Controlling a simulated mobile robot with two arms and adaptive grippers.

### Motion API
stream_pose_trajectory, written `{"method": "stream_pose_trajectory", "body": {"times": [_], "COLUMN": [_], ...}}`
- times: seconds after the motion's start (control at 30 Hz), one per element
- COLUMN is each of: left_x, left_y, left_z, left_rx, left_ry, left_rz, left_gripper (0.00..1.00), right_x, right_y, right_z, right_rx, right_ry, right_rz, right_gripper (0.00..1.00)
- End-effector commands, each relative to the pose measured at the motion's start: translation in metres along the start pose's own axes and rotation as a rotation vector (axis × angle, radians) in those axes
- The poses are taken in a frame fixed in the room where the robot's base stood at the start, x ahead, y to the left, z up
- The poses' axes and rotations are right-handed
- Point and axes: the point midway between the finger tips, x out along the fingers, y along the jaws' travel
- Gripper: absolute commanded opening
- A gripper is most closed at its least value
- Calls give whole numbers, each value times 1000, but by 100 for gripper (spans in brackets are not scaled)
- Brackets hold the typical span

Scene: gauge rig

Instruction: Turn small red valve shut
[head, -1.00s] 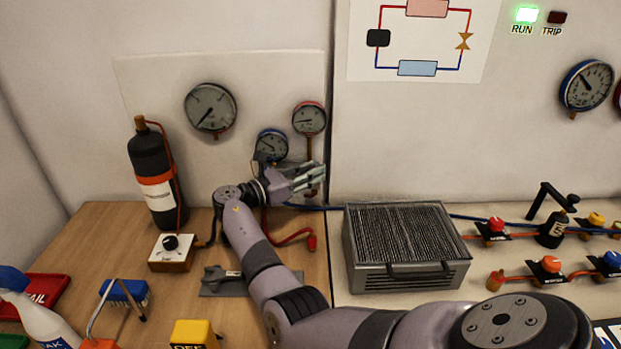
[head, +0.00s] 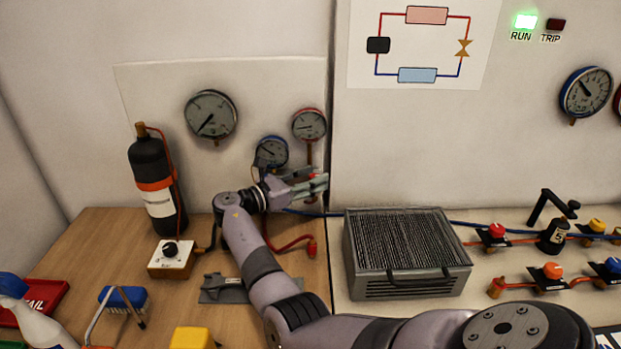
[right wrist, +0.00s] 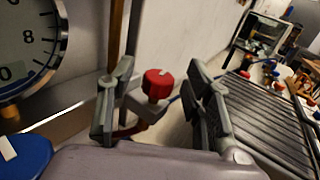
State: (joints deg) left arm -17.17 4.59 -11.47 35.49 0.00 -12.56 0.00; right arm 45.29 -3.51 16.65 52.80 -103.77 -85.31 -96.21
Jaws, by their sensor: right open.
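The small red valve has a round ribbed red knob (right wrist: 158,84) on a grey body, below the gauges at the wall. In the head view a little of its red (head: 314,177) shows between the fingers of my right gripper (head: 308,184). In the right wrist view my right gripper (right wrist: 160,98) is open, with one finger to each side of the knob and visible space around it. The knob looks a little beyond the fingers; I cannot tell the exact depth. My left gripper is out of view.
A red-rimmed gauge (head: 309,125) and a blue-rimmed gauge (head: 271,152) are on the panel close behind the gripper. A ribbed grey box (head: 405,272) stands to the right. More coloured knobs, one red (head: 496,230), are further right. A black cylinder (head: 155,185) stands left.

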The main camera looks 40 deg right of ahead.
Motion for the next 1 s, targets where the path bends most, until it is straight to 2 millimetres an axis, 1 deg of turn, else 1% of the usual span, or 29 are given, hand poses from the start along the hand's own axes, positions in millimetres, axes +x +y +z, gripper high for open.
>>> {"method": "stream_pose_trajectory", "body": {"times": [0.07,0.17,0.27,0.5,0.6,0.7,0.8,1.0], "left_x": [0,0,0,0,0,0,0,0], "left_y": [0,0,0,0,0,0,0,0], "left_z": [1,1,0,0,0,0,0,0], "left_rx": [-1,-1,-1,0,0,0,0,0], "left_ry": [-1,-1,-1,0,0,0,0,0], "left_rz": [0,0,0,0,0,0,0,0], "left_gripper": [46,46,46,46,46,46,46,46], "right_x": [-3,-14,-32,-84,-101,-112,-118,-120], "right_y": [0,1,1,1,1,1,0,0], "right_z": [0,-1,0,0,0,0,0,0], "right_rx": [-1,-1,-1,-1,-1,0,0,0], "right_ry": [0,1,1,0,1,0,0,0], "right_rz": [1,2,4,3,2,1,1,0], "right_gripper": [46,46,46,46,46,46,46,46]}}
